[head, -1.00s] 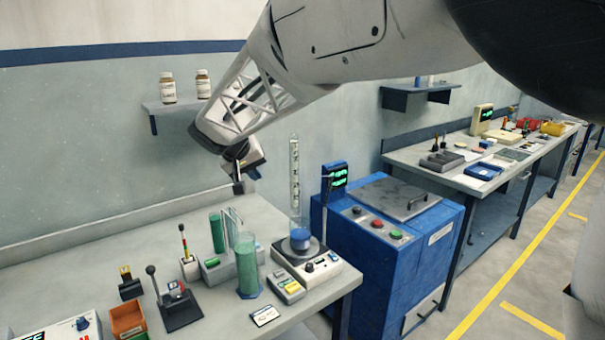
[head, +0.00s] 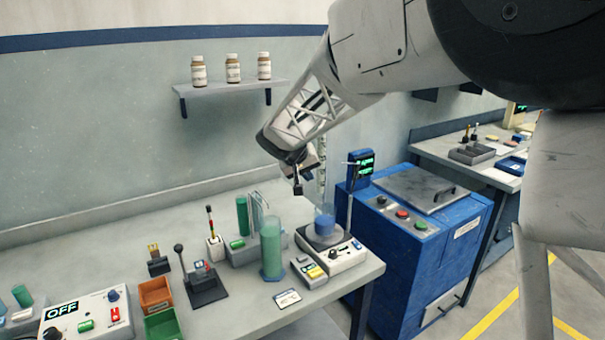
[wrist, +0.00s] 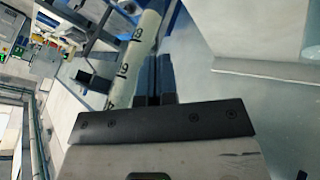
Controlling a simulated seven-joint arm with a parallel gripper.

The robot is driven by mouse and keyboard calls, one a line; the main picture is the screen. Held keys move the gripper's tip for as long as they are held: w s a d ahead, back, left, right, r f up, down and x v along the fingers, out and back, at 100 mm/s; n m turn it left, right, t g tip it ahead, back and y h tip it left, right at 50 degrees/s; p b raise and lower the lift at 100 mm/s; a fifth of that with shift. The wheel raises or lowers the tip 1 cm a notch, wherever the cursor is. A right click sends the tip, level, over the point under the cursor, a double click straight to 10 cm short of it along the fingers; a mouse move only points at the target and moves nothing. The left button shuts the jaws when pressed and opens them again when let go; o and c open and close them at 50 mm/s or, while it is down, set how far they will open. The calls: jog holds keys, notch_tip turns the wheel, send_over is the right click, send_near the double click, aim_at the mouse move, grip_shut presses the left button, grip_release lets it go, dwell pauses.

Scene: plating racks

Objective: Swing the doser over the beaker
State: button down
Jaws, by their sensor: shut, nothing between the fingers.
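A tall clear graduated tube, which looks like the doser (head: 322,178), stands upright at the back of the bench, partly hidden behind my wrist. A pale tube with numbers, probably the same doser (wrist: 136,52), runs slanted beside my fingers in the wrist view. The beaker (head: 325,222) holds blue liquid and sits on a white stirrer (head: 331,258). The tube appears behind or above it; I cannot tell its exact offset. My gripper (head: 298,188) is shut and empty, left of the tube and above the beaker's level. Its dark fingers (wrist: 161,77) are together; contact with the tube is unclear.
A thin pole with a display (head: 360,165) rises right of the beaker. A tall green cylinder (head: 271,248) stands left of the stirrer. A blue cabinet (head: 440,250) is to the right. A shelf (head: 230,89) with bottles hangs on the wall. The bench's back left is clear.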

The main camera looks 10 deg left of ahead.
jog(key=shift+w+d, duration=0.15)
jog(key=shift+d, duration=0.15)
jog(key=shift+d, duration=0.1)
jog(key=shift+d, duration=0.8)
jog(key=shift+a, duration=0.1)
jog(key=s+a+r, duration=0.5)
jog(key=s+r, duration=0.3)
dwell(0.6)
